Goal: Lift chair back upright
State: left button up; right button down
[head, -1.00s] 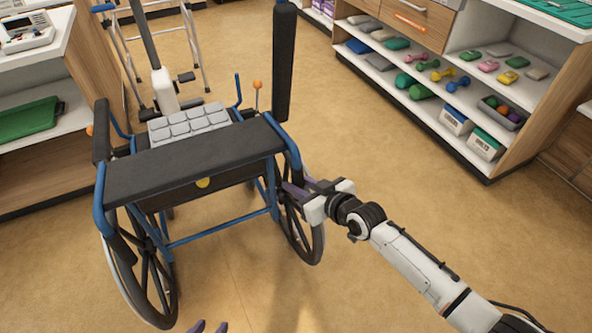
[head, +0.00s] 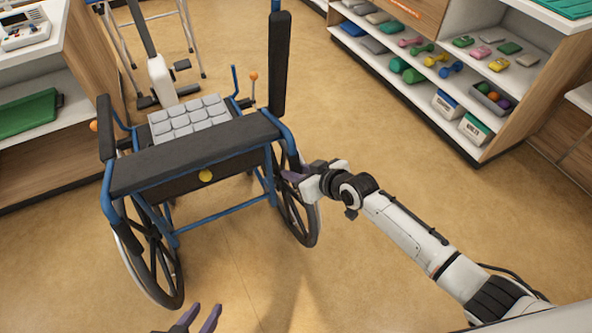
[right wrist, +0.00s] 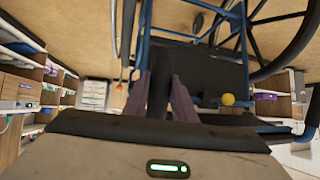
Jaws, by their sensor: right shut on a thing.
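A blue-framed wheelchair stands in the head view. Its black chair back (head: 195,153) lies tilted as a wide padded panel with a yellow knob (head: 206,176) below it. The grey cushioned seat (head: 188,118) is beyond it. My right gripper (head: 290,172) is at the near right corner of the chair back, beside the right wheel. In the right wrist view its fingers (right wrist: 168,95) close on a dark handle (right wrist: 160,85); how it joins the back is partly hidden. My left gripper (head: 200,318) is open and empty at the bottom edge, low in front of the chair.
A walking frame (head: 150,50) stands behind the chair. A cabinet with a green tray (head: 28,113) is at the left, shelves with dumbbells (head: 437,60) at the right. Floor between the chair and right shelves is clear.

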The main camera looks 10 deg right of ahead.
jog(key=c, duration=1.5)
grip_release()
jog(key=shift+r, duration=0.1)
jog(key=p+v, duration=0.2)
jog(key=v, duration=0.8)
jog(key=shift+s+d, duration=0.1)
jog(key=shift+d, duration=0.05)
